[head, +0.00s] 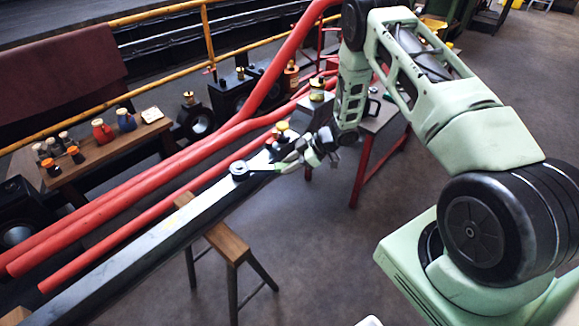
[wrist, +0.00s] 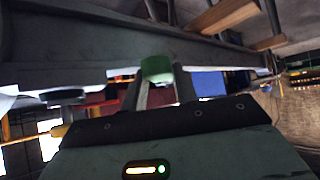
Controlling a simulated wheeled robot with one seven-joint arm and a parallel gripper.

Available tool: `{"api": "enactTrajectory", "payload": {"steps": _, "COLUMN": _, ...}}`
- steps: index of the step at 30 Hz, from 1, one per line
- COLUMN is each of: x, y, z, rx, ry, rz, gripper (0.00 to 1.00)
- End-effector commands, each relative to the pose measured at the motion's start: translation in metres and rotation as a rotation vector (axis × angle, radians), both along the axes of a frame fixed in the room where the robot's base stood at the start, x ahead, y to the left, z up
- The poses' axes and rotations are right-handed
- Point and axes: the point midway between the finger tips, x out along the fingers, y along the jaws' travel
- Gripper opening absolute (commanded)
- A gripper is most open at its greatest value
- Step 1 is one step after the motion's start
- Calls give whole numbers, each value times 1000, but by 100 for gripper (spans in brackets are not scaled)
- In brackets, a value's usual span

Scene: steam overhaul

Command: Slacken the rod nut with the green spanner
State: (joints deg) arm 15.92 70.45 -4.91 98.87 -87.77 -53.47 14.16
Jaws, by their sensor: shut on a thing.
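The green spanner (head: 266,168) lies along the top of the long grey steel rod (head: 150,245) in the head view. My gripper (head: 293,160) is shut on its right-hand end. Its other end reaches a dark round nut (head: 239,170) on the rod; I cannot tell whether its jaw is seated around the nut or only beside it. In the wrist view, the green spanner (wrist: 157,67) shows as a short green piece between the two fingers of my gripper (wrist: 159,88), close to the rod's grey side (wrist: 80,55).
Brass-topped fittings (head: 282,127) stand on the rod just beyond my gripper. Red pipes (head: 150,180) run behind the rod. A wooden trestle (head: 228,243) supports it in front. A bench (head: 110,150) with several coloured bottles stands at left.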

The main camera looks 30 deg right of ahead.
Motion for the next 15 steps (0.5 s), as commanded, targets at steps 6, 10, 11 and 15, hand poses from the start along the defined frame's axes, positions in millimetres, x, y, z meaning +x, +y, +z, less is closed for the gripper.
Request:
{"api": "enactTrajectory", "payload": {"steps": 6, "x": -2, "y": 5, "z": 4, "rx": 8, "ry": -4, "rz": -32, "gripper": 0}}
{"api": "enactTrajectory", "payload": {"steps": 10, "x": -2, "y": 5, "z": 3, "rx": 7, "ry": -6, "rz": -34, "gripper": 0}}
{"api": "enactTrajectory", "payload": {"steps": 11, "x": -2, "y": 5, "z": 2, "rx": 6, "ry": -6, "rz": -34, "gripper": 0}}
{"api": "enactTrajectory", "payload": {"steps": 15, "x": -2, "y": 5, "z": 4, "rx": 6, "ry": -6, "rz": -34, "gripper": 0}}
